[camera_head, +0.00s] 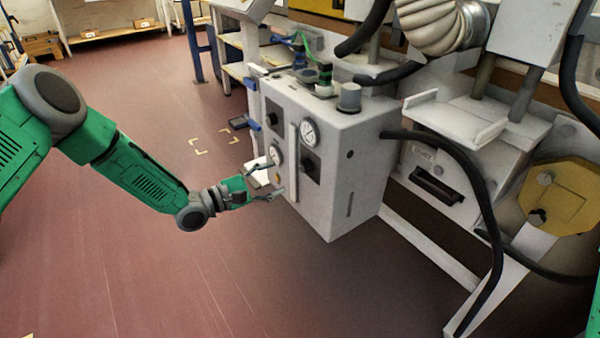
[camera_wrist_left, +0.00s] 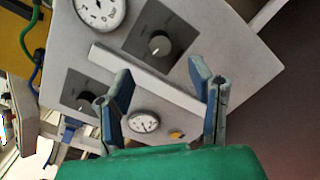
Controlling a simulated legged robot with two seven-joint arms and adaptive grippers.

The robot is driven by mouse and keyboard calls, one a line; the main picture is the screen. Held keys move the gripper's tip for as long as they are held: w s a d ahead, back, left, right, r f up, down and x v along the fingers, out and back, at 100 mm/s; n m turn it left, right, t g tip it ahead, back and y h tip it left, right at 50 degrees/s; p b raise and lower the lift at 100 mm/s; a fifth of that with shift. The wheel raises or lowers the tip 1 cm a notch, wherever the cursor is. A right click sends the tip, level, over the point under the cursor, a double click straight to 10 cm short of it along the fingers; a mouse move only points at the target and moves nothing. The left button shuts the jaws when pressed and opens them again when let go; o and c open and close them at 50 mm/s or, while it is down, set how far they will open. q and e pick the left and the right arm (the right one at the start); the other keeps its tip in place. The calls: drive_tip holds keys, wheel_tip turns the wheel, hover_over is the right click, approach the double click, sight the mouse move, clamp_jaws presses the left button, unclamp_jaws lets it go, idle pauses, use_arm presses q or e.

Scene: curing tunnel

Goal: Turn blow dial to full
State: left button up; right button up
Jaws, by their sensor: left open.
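A pale grey control box (camera_head: 335,200) carries two black dials on dark plates. One dial (camera_head: 271,118) is at the upper left of its face, the other (camera_head: 311,168) at the lower right. In the left wrist view they show as the left dial (camera_wrist_left: 85,98) and the upper-middle dial (camera_wrist_left: 160,42). No lettering is readable, so I cannot tell which is the blow dial. My left gripper (camera_head: 275,180) is open and empty in front of the lower face. Its spread fingers (camera_wrist_left: 160,78) also show in the wrist view. My right gripper is out of view.
A pale bar (camera_head: 294,150) runs down the box face between the dials. Two gauges (camera_head: 309,133) and a small yellow button (camera_wrist_left: 177,134) sit beside it. Black hoses (camera_head: 470,165) hang at the right. The reddish floor (camera_head: 130,260) is clear at the left.

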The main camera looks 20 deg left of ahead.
sight(301, 168)
use_arm(q)
drive_tip(key=b+x, duration=0.1)
drive_tip(key=x, duration=0.5)
drive_tip(key=shift+w+d+f+b, duration=0.1)
drive_tip(key=shift+w+d+b, duration=0.05)
drive_tip(key=shift+b, duration=0.15)
drive_tip(key=shift+x, duration=0.75)
drive_tip(key=shift+c, duration=0.4)
clamp_jaws()
